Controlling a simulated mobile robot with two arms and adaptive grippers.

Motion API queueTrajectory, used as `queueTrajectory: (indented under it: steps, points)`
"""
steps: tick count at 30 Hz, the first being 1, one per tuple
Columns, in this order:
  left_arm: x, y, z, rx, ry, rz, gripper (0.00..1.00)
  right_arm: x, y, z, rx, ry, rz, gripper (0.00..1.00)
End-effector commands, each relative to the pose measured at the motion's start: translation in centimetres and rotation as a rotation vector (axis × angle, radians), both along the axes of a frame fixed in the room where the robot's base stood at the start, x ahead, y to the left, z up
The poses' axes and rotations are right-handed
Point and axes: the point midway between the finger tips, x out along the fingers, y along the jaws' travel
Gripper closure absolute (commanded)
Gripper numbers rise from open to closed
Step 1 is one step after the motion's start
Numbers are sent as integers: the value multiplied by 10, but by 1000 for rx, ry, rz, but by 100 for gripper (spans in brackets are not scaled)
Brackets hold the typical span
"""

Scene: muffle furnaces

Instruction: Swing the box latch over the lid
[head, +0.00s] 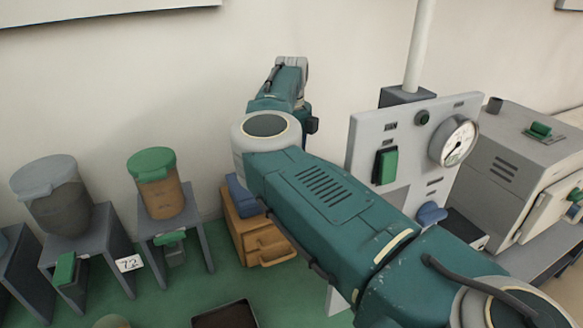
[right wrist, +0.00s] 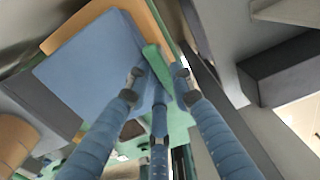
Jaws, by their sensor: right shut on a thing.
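The box (head: 262,240) is orange-brown and stands on the green floor by the wall in the head view, partly behind my right arm. Its blue lid (head: 240,195) shows beside the arm. In the right wrist view the flat blue lid (right wrist: 85,75) fills the upper left, with an orange box edge (right wrist: 75,25) beyond it. The box latch (right wrist: 156,64) looks like a green bar at the lid's right edge. My right gripper (right wrist: 158,80) has its blue-grey fingers closed around the latch. The head view hides this gripper behind the arm. My left gripper is not in view.
A grey panel (head: 408,115) with a gauge (head: 453,140) stands right of my arm, near a grey furnace (head: 510,160). Lidded containers (head: 160,185) sit on grey stands at the left. A dark tray (head: 225,315) lies at the bottom.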

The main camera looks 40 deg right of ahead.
Motion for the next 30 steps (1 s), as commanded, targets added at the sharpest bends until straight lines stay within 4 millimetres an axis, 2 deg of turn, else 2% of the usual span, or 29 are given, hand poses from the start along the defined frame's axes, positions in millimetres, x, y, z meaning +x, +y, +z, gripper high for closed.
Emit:
queueTrajectory:
  steps: [7, 14, 30]
  points:
    - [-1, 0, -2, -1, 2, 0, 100, 0, 0, 0, -1, -1, -32, 100]
    - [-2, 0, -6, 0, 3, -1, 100, 2, 0, 0, -2, -2, -152, 100]
    - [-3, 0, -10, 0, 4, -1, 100, 5, -1, 2, -1, -3, -649, 100]
